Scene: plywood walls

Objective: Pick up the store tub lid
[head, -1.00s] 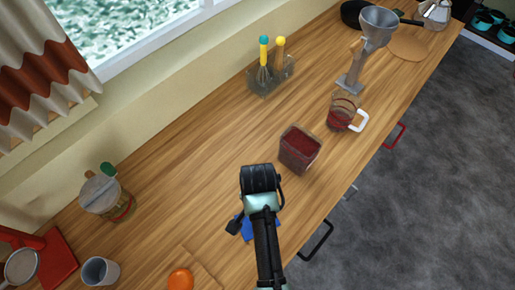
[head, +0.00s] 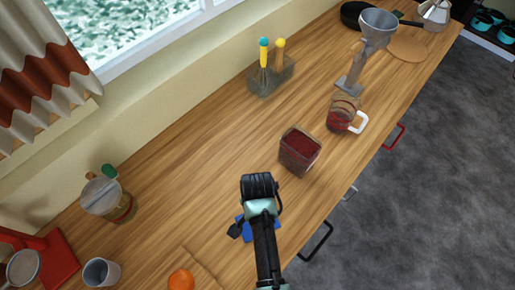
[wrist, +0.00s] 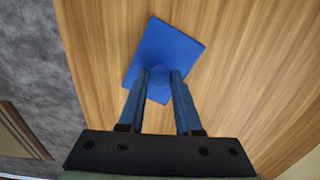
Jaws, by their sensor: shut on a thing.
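The store tub lid is a flat blue square with a round knob in its middle; it fills the top centre of the wrist view (wrist: 172,44). My gripper (wrist: 160,76) has its two blue fingers closed on the knob. In the head view, parts of the blue lid (head: 246,234) show beside my arm, which hides the rest of it and the fingers. I cannot tell whether the lid touches the counter. A clear open tub with dark red contents (head: 299,153) stands on the counter just up and right of my arm.
A measuring jug with red contents (head: 340,118) and a grey funnel stand (head: 352,80) are beyond the tub. A utensil holder (head: 270,78) is near the wall. A jar (head: 107,199), cup (head: 101,272) and orange (head: 181,281) are at left. The counter's middle is clear.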

